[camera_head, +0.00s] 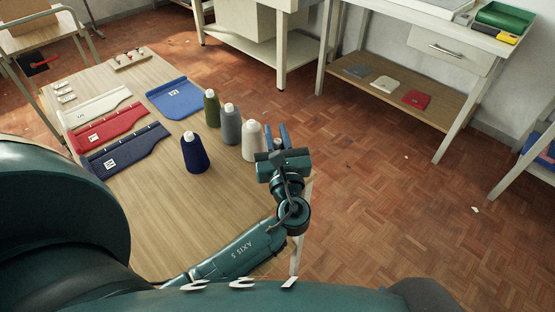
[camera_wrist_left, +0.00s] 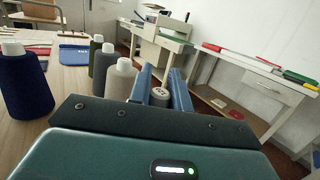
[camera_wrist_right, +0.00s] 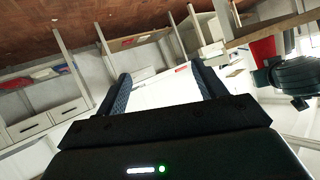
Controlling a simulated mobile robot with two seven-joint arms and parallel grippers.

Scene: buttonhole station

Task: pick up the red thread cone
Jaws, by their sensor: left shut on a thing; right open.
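My left gripper (camera_head: 277,133) is at the table's right edge, just right of the cream cone. In the left wrist view its blue fingers stand on either side of a pale, round cone top (camera_wrist_left: 160,93). In the right wrist view a red thread cone (camera_wrist_right: 262,50) shows at the left gripper, so the gripper appears shut on it. The cone's red body is hidden in the head view. My right gripper (camera_wrist_right: 163,86) is open and empty, away from the table; it is not seen in the head view.
On the wooden table (camera_head: 180,225) stand navy (camera_head: 195,155), olive (camera_head: 211,110), grey (camera_head: 231,127) and cream (camera_head: 251,143) thread cones. Cream, red and navy cloth pieces (camera_head: 110,130) and a blue one (camera_head: 175,97) lie behind. Open floor (camera_head: 390,190) is to the right.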

